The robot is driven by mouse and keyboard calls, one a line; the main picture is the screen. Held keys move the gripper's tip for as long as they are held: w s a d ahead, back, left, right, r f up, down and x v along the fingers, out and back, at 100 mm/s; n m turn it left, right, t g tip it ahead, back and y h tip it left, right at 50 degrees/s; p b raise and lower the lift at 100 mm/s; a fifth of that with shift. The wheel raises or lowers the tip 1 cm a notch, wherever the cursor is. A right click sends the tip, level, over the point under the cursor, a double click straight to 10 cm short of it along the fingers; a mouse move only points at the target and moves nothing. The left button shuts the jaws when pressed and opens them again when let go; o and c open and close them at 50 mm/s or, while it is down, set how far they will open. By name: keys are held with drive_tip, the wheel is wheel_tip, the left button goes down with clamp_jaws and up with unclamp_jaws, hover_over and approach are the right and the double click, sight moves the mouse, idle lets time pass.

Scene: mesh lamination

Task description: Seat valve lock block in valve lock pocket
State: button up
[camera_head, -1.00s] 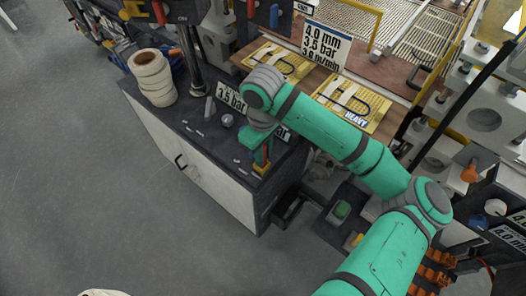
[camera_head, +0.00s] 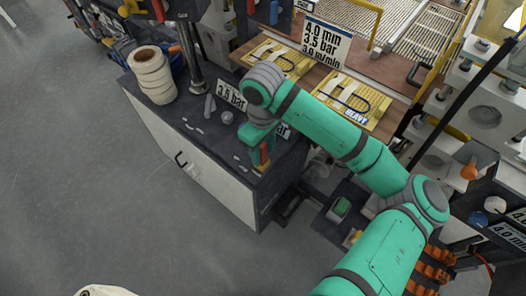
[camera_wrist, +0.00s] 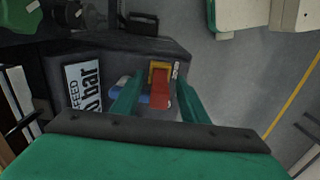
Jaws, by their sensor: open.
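My gripper (camera_wrist: 158,88) is open, its two green fingers on either side of a red block (camera_wrist: 159,96), which looks like the valve lock block. A yellow piece (camera_wrist: 158,66) with a white label at its right lies at the block's far end, perhaps the pocket; I cannot tell how far the block sits in it. A blue piece (camera_wrist: 127,94) is partly hidden behind the left finger. In the head view my gripper (camera_head: 260,158) points down at the front right corner of the dark cabinet top, with red showing at its fingers.
The dark-topped cabinet (camera_head: 215,170) carries a stack of tape rolls (camera_head: 151,76), small loose parts and a "3.5 bar" sign (camera_head: 230,95), also seen in the wrist view (camera_wrist: 84,88). Yellow HEAVY sheets (camera_head: 355,100) lie behind the arm. Grey floor (camera_head: 80,170) is open at left.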

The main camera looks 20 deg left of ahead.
wheel_tip(320, 180, up, 10)
drive_tip(key=shift+f, duration=0.1)
idle(0.8)
